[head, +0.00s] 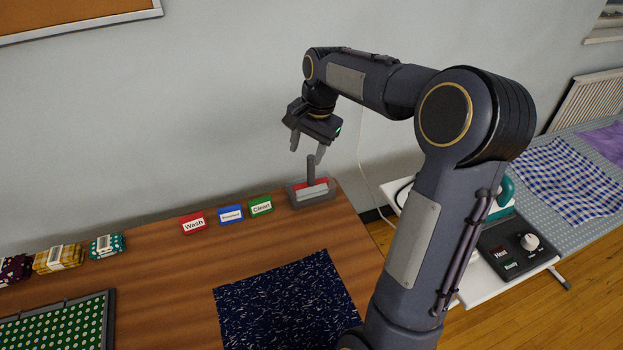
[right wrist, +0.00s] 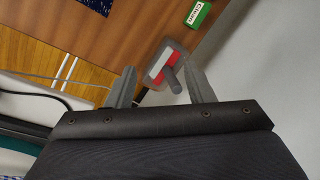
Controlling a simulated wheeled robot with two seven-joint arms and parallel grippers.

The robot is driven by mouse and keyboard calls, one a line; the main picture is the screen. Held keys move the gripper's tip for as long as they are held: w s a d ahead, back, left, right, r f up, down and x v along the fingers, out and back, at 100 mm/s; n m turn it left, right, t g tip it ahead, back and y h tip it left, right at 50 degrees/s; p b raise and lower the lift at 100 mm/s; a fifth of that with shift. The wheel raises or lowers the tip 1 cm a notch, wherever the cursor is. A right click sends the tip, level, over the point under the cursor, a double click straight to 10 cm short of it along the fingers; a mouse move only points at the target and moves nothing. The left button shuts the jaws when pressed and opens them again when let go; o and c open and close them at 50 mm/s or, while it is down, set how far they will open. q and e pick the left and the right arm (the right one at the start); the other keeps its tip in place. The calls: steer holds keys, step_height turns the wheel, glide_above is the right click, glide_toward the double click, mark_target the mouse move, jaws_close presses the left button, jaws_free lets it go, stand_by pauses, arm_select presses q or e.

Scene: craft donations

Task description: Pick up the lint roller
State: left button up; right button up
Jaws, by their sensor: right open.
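The lint roller (head: 311,188) rests in a grey holder at the back right corner of the wooden table, its dark handle pointing up. A red and white part shows at its base. My right gripper (head: 307,150) is open and empty, just above the handle and pointing down. In the right wrist view the lint roller (right wrist: 165,66) lies beyond and between the two open fingers (right wrist: 161,88), nearer the right finger. The fingers appear apart from the handle. My left gripper is in neither view.
Red, blue and green label blocks (head: 230,215) stand left of the roller. A dark speckled cloth (head: 285,305) lies at the front. Folded fabrics (head: 58,258) and a green dotted board (head: 60,325) are at left. A white stand with a control box (head: 515,248) is at right.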

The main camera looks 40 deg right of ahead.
mark_target(311, 165)
steer(key=w+d+f+m, duration=0.2)
steer(key=w, duration=0.1)
steer(key=w+d+f+m+g, duration=0.1)
steer(key=w+d+f, duration=0.1)
steer(key=d+f, duration=0.1)
steer(key=w+d+f+m+g+h, duration=0.1)
steer(key=w+d+f+m, duration=0.1)
steer(key=w+d+f, duration=0.1)
steer(key=shift+w+f+m, duration=0.25)
steer(key=shift+w+m, duration=0.05)
steer(key=shift+w, duration=0.05)
steer(key=f, duration=0.2)
steer(key=f+p, duration=0.1)
steer(key=f, duration=0.2)
steer(key=f+p, duration=0.1)
steer(key=f, duration=0.2)
steer(key=shift+w+d, duration=0.2)
steer(key=shift+w, duration=0.1)
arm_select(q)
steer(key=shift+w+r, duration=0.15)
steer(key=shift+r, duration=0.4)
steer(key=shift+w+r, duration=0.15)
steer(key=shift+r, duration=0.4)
arm_select(e)
jaws_close()
